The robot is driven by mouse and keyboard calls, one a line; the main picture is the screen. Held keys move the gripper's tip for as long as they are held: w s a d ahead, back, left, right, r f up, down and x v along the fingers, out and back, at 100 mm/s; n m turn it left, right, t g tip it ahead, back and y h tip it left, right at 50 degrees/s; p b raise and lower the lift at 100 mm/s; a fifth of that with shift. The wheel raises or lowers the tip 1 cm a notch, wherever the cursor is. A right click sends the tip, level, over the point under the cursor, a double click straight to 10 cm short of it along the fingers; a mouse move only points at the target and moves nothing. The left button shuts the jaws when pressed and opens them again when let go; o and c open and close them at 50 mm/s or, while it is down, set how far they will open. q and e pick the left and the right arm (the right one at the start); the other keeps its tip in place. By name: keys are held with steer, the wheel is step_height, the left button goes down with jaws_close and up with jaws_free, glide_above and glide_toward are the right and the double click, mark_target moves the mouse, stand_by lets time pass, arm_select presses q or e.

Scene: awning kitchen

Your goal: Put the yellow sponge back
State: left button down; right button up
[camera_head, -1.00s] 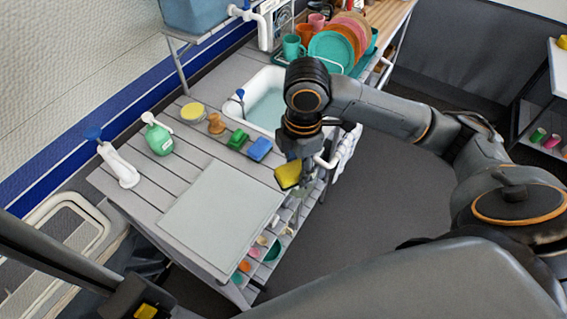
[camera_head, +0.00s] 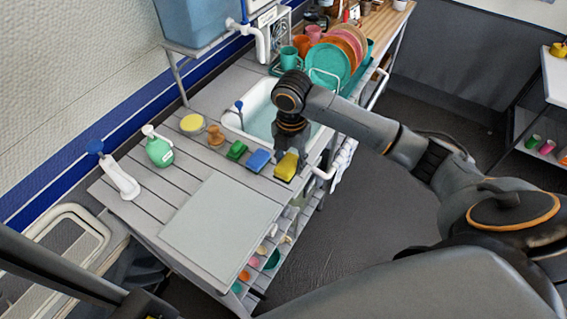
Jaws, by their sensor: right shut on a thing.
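The yellow sponge (camera_head: 287,166) is at the right edge of the slatted counter, in front of the sink. It is just right of a blue sponge (camera_head: 258,160) and a green sponge (camera_head: 236,150), roughly in line with them. My right gripper (camera_head: 288,156) points down from above and is shut on the yellow sponge. Its fingertips are mostly hidden by the wrist and the sponge. I cannot tell whether the sponge touches the counter. My left gripper is not clearly shown; only dark parts of mine show at the bottom left.
The sink basin (camera_head: 262,124) is just behind the sponges. A grey board (camera_head: 222,226) lies flat in front. A wooden brush (camera_head: 215,134), a yellow round tub (camera_head: 193,124), a green bottle (camera_head: 159,151) and a white dispenser (camera_head: 119,177) stand left. Plates (camera_head: 328,64) stand in a rack behind.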

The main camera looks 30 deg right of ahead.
mark_target(284, 159)
steer(key=w+f, duration=0.1)
steer(key=f, duration=0.1)
steer(key=w+f, duration=0.2)
steer(key=w+d+f, duration=0.1)
steer(key=w, duration=0.1)
steer(key=shift+f+p, duration=0.4)
step_height(284, 159, down, 3)
steer(key=shift+w+f, duration=0.1)
steer(key=shift+f, duration=0.05)
steer(key=shift+f, duration=0.2)
steer(key=o, duration=1.1)
step_height(284, 159, up, 12)
steer(key=shift+r+b, duration=0.2)
steer(key=shift+b, duration=0.45)
